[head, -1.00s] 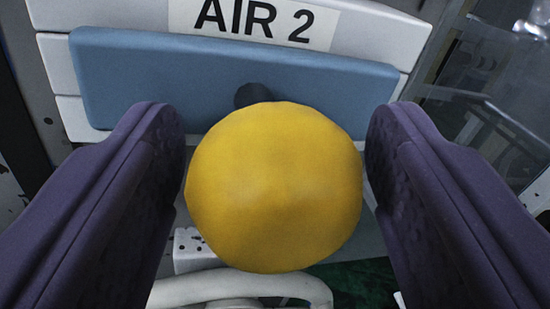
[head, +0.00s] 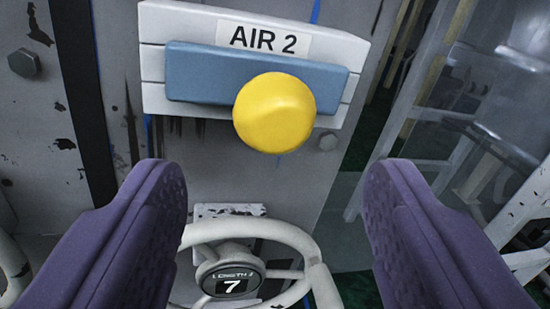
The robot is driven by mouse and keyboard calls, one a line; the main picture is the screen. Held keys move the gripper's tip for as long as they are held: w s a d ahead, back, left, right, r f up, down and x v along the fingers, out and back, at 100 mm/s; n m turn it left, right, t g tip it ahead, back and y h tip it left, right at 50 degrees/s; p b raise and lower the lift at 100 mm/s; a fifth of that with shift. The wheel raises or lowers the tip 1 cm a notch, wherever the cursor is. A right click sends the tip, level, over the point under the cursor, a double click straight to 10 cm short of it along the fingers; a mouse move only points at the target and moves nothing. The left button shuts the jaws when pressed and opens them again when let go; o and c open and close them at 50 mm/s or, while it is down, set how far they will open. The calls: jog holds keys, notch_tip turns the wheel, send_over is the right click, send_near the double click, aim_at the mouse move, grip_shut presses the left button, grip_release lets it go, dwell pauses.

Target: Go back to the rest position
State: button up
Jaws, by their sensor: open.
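My gripper (head: 275,185) shows in the head view as two purple fingers at the lower left and lower right. It is open with nothing between the fingers. A yellow round knob (head: 273,112) stands out from a blue plate (head: 205,72) on a white box, beyond and above the fingertips. The knob is apart from both fingers. A label (head: 263,39) above it reads "AIR 2".
A white handwheel (head: 290,233) with a round "7" plate (head: 231,278) is below the knob, between the fingers. A grey worn panel (head: 240,170) stands behind. White and yellowish frames (head: 415,90) and clear panes are at the right. A bolt (head: 24,63) is at the upper left.

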notch_tip(320, 180, up, 17)
jog(key=s+d+m+h, duration=0.2)
jog(key=s+a+r+m+g, duration=0.1)
jog(key=s+r+g, duration=0.1)
jog(key=s+r, duration=0.9)
notch_tip(320, 180, up, 2)
jog(key=shift+s+a+r+m, duration=0.25)
jog(key=shift+s+a+m, duration=0.05)
jog(key=shift+s, duration=0.1)
